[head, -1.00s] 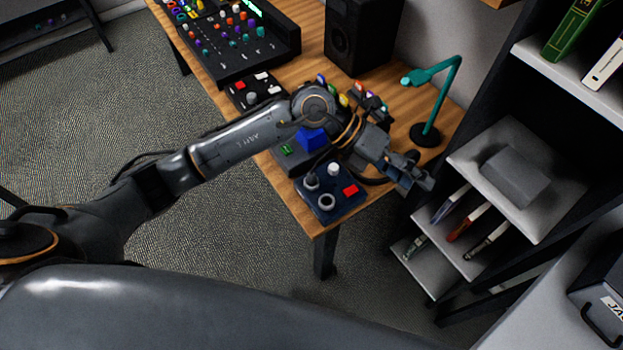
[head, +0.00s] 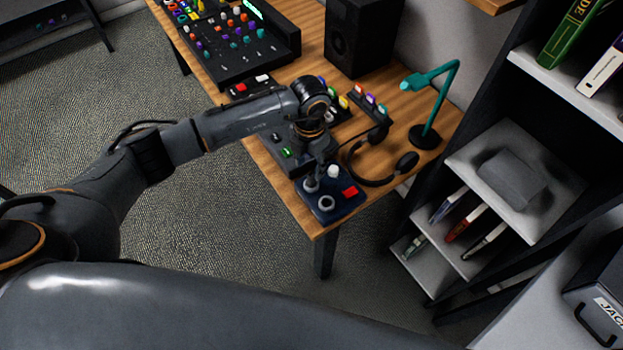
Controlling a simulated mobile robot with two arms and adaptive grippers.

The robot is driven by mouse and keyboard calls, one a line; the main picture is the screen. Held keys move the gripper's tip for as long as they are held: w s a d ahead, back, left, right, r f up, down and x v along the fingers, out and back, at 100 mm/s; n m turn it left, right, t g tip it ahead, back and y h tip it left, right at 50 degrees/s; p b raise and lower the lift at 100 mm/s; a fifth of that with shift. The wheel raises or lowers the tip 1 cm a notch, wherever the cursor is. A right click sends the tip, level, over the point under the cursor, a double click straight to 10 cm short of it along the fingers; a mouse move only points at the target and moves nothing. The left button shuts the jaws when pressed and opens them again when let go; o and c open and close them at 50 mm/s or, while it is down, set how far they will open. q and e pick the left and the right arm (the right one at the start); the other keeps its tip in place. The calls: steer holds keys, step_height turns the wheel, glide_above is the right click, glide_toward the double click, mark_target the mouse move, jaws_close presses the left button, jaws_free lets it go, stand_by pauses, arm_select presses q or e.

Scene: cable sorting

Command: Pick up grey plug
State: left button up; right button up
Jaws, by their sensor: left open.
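A dark blue box (head: 342,206) sits at the near corner of the wooden table. On its top are a grey plug-like piece (head: 311,185), a white knob (head: 333,171), a pale ring (head: 327,203) and a red patch (head: 350,192). My left gripper (head: 321,170) points down just above the back of this box, close to the grey piece and the white knob. It is open. Its fingers are small and dark here, and I cannot tell whether they touch the grey piece. My right gripper is out of view.
Black headphones (head: 404,164) lie right of the box. A teal lamp (head: 431,125), a black speaker (head: 360,37) and a mixer (head: 242,62) stand farther back. A row of coloured plugs (head: 370,101) lies behind my wrist. A shelf (head: 519,175) stands at right.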

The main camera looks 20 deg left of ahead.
mark_target(311, 176)
arm_select(q)
steer(key=f+p, duration=0.2)
steer(key=f, duration=0.3)
steer(key=shift+d+f, duration=0.15)
steer(key=shift+d, duration=0.05)
steer(key=shift+f, duration=0.25)
jaws_close()
